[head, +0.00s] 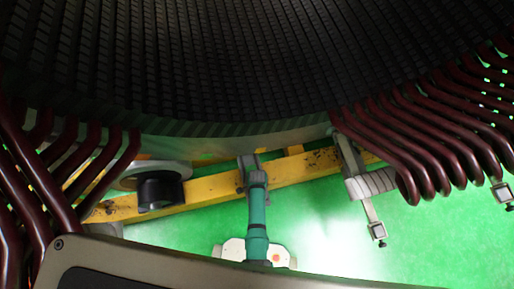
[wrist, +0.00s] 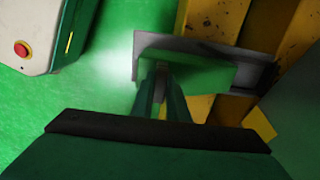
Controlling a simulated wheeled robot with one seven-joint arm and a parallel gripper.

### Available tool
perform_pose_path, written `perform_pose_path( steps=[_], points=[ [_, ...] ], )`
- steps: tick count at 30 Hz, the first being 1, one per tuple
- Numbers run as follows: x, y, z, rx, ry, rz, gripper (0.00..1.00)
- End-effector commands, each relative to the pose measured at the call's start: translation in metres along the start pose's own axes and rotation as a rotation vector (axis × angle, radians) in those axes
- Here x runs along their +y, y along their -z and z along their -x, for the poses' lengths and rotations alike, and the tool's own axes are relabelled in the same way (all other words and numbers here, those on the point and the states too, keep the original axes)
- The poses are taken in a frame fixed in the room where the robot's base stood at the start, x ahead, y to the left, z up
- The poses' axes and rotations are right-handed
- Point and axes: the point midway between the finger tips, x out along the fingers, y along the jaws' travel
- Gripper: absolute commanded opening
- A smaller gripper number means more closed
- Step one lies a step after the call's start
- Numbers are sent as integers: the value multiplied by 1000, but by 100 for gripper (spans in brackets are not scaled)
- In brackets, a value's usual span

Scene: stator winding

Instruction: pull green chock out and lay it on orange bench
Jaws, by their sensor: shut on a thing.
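In the wrist view the green chock (wrist: 205,76) is a flat green block lying along a grey metal bracket (wrist: 254,72) beside yellow-orange beams. My gripper (wrist: 163,72) is shut on the near left part of the green chock. The fingertips partly merge with it in the dim light. The chock appears still within or against the bracket; which of the two I cannot tell. In the head view my green arm reaches up to the beam, and the gripper's hold is too small to make out. I cannot pick out a separate orange bench.
In the head view a worn yellow beam (head: 208,188) crosses under the dark slotted bore (head: 240,65). Dark red coil bars (head: 435,135) crowd both sides. A grey clamp (head: 371,184) hangs at right, and a black cylinder (head: 160,190) stands at left. Green floor (head: 420,245) is open below.

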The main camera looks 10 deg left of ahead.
Motion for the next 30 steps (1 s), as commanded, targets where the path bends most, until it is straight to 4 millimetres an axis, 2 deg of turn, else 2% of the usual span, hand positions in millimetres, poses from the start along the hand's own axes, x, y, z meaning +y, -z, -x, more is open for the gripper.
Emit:
perform_pose_path(
  steps=[1,2,4,17,23,30],
  points=[
    [0,0,0,0,0,0,0],
    [0,0,0,0,0,0,19],
    [0,0,0,0,0,0,35],
    [-1,0,6,1,1,0,36],
    [0,0,32,1,3,-1,36],
    [0,0,74,1,2,0,36]
  ],
)
